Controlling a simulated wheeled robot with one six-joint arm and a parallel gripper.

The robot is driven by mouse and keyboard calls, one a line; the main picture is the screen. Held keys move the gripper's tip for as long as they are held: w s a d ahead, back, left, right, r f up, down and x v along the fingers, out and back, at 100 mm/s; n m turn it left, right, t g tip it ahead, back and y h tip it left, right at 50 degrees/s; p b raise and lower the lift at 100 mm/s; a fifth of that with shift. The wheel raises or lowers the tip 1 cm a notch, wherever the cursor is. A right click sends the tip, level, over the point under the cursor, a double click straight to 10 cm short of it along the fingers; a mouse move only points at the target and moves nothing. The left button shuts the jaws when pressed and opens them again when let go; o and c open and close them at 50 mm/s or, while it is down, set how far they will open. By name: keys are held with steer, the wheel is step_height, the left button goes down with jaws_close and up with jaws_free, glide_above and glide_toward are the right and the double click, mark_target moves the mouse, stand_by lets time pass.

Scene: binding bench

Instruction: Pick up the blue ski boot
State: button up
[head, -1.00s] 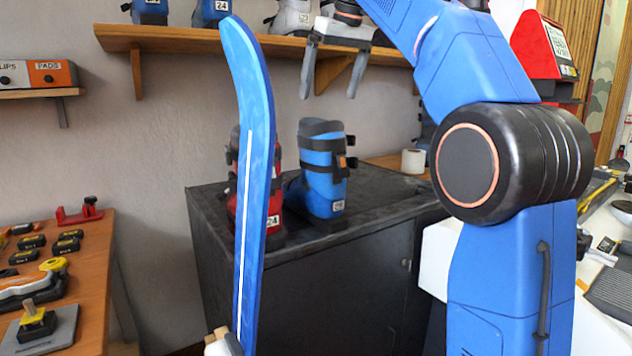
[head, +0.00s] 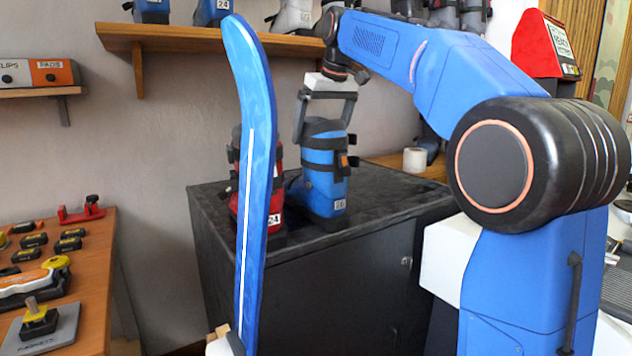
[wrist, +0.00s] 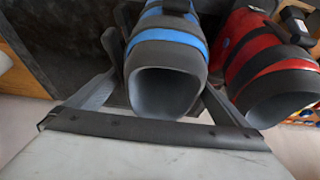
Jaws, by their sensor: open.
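My gripper (head: 324,125) is open at the top of the boot, fingers pointing down, one on each side of the cuff. In the wrist view the boot's open grey cuff (wrist: 165,85) lies between the two spread fingers of my gripper (wrist: 160,75). I cannot tell whether a finger touches it.
A red ski boot (head: 262,190) stands just left of the blue one, close to a finger in the wrist view (wrist: 268,62). A blue ski (head: 256,130) stands upright in front. The cabinet (head: 385,205) has bare top to the right. A shelf (head: 185,40) with boots hangs above.

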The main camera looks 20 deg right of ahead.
steer(key=shift+x, duration=2.3)
steer(key=shift+a, duration=0.2)
steer(key=shift+f, duration=0.25)
steer(key=shift+c, duration=0.3)
steer(key=c, duration=1.3)
steer(key=shift+r, duration=0.1)
steer(key=shift+c, duration=0.2)
